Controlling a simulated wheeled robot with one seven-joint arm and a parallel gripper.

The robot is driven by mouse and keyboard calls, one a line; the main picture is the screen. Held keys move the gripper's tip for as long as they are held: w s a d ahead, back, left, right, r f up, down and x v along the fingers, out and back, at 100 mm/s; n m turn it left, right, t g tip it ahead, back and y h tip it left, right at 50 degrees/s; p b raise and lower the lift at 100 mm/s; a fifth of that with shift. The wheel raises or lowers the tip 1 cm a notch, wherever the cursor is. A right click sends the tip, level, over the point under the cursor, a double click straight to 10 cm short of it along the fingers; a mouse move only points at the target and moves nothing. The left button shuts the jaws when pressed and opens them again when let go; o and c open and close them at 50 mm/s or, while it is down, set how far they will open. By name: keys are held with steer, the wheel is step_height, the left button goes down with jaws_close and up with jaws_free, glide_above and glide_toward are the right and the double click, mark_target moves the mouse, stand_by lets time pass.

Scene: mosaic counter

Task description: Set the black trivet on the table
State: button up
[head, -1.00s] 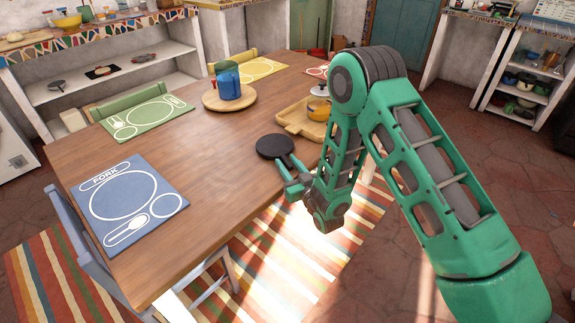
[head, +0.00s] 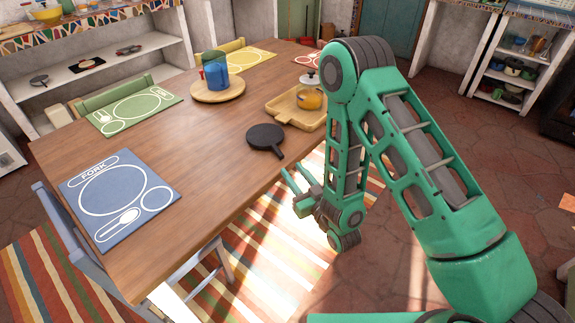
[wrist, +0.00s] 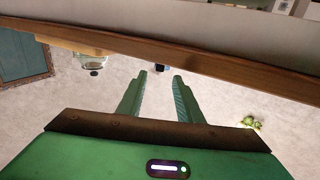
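The black trivet (head: 266,137), a dark round disc with a short handle, lies flat on the wooden table (head: 215,150) near its right edge. The handle points toward my gripper. My gripper (head: 290,166) is just off that edge in the head view, apart from the trivet, with its two green fingers spread. In the wrist view my gripper (wrist: 160,80) is open with nothing between the fingers.
A wooden tray (head: 275,107) with a yellow-filled glass pot (head: 309,97) stands behind the trivet. A round board (head: 235,95) holds a blue cup (head: 215,72). A blue placemat (head: 90,228) lies at front left. Bare tabletop lies between them.

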steer(key=shift+s+d, duration=0.35)
steer(key=shift+s, duration=0.2)
steer(key=w+d+r+m+g+h, duration=0.1)
steer(key=w+d+r+h, duration=0.1)
steer(key=w+d+h, duration=0.3)
steer(key=w+d+r+m+g, duration=0.1)
steer(key=w+d+r, duration=0.15)
steer(key=d, duration=0.45)
steer(key=s+d+r+m+g+h, duration=0.2)
steer(key=d+r+h, duration=0.1)
steer(key=d, duration=0.6)
steer(key=s+d+r+m+g+h, duration=0.1)
steer(key=s+d+r+g+h, duration=0.1)
steer(key=d, duration=0.6)
steer(key=s+d+r+m+g+h, duration=0.1)
steer(key=s+d+r+m+g, duration=0.15)
steer(key=s+d, duration=0.5)
steer(key=s+d+r+m+g, duration=0.2)
steer(key=s+d+r+g, duration=0.15)
steer(key=s, duration=0.65)
steer(key=s+r+m+g+y, duration=0.1)
steer(key=s+r, duration=0.1)
steer(key=s, duration=0.7)
steer(key=s+r+m+g+y, duration=0.1)
steer(key=s+r+m+g, duration=0.1)
steer(key=s, duration=0.8)
steer(key=shift+a+r+g, duration=0.3)
steer(key=shift+a+r, duration=0.15)
steer(key=shift+r, duration=0.2)
